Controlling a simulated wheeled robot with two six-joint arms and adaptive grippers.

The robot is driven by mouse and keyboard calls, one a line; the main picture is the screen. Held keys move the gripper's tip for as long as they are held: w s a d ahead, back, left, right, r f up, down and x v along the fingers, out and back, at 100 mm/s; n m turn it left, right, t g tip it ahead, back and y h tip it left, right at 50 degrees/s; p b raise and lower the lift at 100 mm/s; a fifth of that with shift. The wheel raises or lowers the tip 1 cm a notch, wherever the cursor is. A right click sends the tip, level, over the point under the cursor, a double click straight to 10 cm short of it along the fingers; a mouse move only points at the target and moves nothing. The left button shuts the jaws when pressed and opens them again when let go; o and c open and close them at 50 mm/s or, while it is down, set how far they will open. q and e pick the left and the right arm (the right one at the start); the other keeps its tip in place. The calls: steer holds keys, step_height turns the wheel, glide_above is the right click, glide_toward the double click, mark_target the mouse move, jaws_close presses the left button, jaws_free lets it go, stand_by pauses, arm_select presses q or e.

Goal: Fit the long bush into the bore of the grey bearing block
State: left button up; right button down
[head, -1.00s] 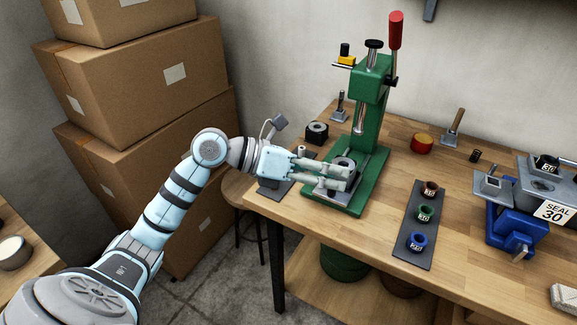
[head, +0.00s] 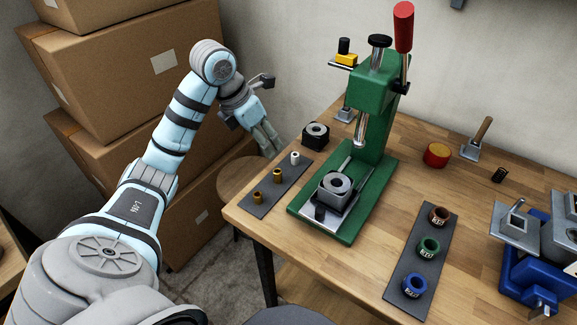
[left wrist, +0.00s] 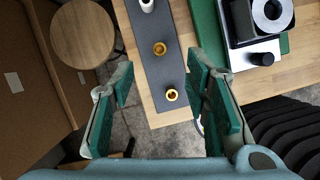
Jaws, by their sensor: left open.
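The grey bearing block (head: 334,192) sits on the steel plate of the green press, its round bore facing up; it also shows at the top right of the left wrist view (left wrist: 262,32). Three bushes stand upright on a dark strip (head: 262,206): a white one (head: 295,158) and two brass ones (head: 277,175) (head: 257,197). Which of them is the long bush I cannot tell for sure. My left gripper (head: 272,150) is open and empty, left of the strip in the head view. In the left wrist view the bushes appear beyond its spread fingers. My right gripper is out of view.
The green press (head: 371,110) with its red-handled lever rises behind the block. A black bored block (head: 316,136) stands left of it. Another dark strip (head: 407,283) holds several coloured rings at the right. A blue vise (head: 535,265) is farther right. Boxes stand at the left.

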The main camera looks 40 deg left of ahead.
arm_select(q)
glide_above(277, 171)
steer(key=s, duration=0.2)
step_height(277, 171, down, 7)
steer(key=x, duration=0.4)
steer(key=b+x, duration=0.1)
steer(key=x, duration=0.1)
steer(key=shift+s+a+f, duration=0.15)
steer(key=shift+s+a, duration=0.05)
steer(key=shift+a, duration=0.15)
jaws_close()
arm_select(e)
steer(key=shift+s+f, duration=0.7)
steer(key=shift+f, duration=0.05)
